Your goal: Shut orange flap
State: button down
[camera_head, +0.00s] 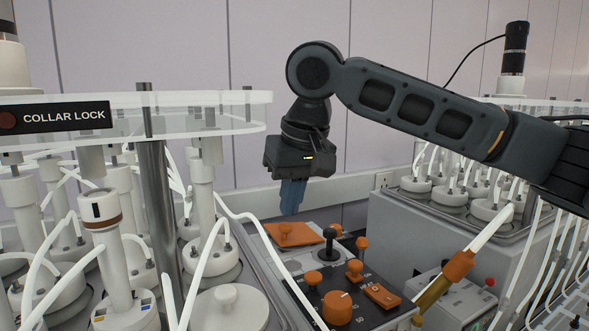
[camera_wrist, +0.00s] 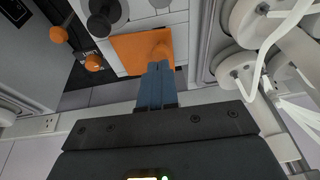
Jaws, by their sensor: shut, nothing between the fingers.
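The orange flap (camera_head: 293,234) is a flat square plate with a small orange knob, at the back left of the control panel. In the wrist view the flap (camera_wrist: 130,52) lies just beyond my fingertips, its knob near their tips. It looks flat against the panel, but I cannot tell if it is fully down. My gripper (camera_head: 291,207) points down over the flap, its blue fingers together and empty. In the wrist view my gripper (camera_wrist: 156,70) overlaps the flap's edge; I cannot tell whether it touches.
Black knobs (camera_head: 329,242), orange knobs (camera_head: 354,269) and a large orange dial (camera_head: 337,307) stand on the panel in front of the flap. Reactor vessels with white tubes (camera_head: 210,235) crowd the left. A grey cabinet (camera_head: 440,232) with more vessels stands right. A wall is behind.

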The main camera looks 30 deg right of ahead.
jog(key=shift+a+f, duration=0.1)
jog(key=shift+f, duration=0.65)
